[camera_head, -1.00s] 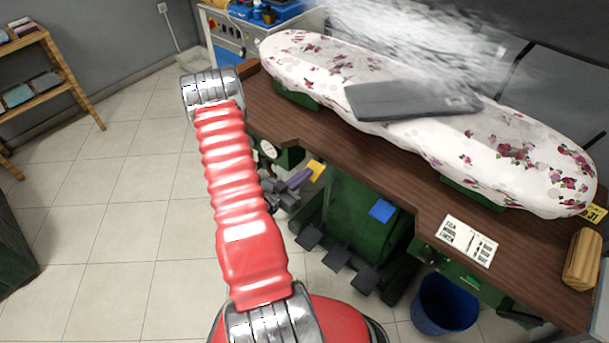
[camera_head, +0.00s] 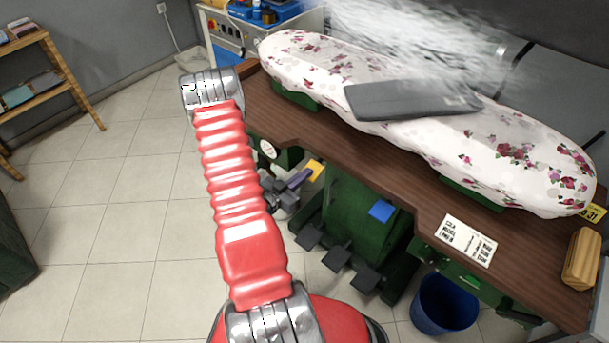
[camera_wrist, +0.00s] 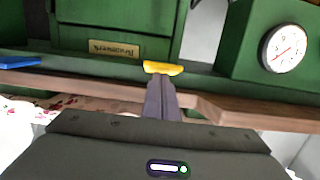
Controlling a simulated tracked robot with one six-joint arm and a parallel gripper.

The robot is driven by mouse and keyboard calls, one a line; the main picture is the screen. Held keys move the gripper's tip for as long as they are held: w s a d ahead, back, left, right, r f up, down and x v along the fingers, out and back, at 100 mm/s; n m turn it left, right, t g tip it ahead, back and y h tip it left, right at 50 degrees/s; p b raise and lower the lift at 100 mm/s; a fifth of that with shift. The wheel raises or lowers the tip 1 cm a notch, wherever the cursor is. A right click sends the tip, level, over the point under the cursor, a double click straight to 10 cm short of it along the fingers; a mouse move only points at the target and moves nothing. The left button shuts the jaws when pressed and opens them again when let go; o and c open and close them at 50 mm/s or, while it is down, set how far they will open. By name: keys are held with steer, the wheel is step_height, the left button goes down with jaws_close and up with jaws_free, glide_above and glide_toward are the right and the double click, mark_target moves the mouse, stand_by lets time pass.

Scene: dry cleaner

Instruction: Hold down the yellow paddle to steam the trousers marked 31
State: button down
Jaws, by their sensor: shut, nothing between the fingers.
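The yellow paddle (camera_head: 315,171) sits under the front edge of the pressing table, left of a blue paddle (camera_head: 381,211). My gripper (camera_head: 302,177) is shut and empty, with its tips at the yellow paddle. In the wrist view the closed fingers (camera_wrist: 160,92) reach up to the yellow paddle (camera_wrist: 163,68) and appear to touch it. Dark grey folded trousers (camera_head: 410,99) lie on the floral pressing board (camera_head: 530,150). White steam (camera_head: 410,40) rises behind and above them. A yellow tag (camera_head: 595,212), apparently ending in 31, lies by the board's right end.
The brown table (camera_head: 300,125) carries a printed card (camera_head: 466,240) and a wooden block (camera_head: 582,257). Below are dark foot pedals (camera_head: 337,258) and a blue bin (camera_head: 444,303). A round gauge (camera_wrist: 284,48) is near the fingers. The tiled floor at left is clear.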

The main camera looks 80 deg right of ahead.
steer(key=r+v, duration=0.1)
steer(key=v, duration=1)
steer(key=shift+a, duration=0.2)
steer(key=shift+r, duration=0.1)
stand_by(0.8)
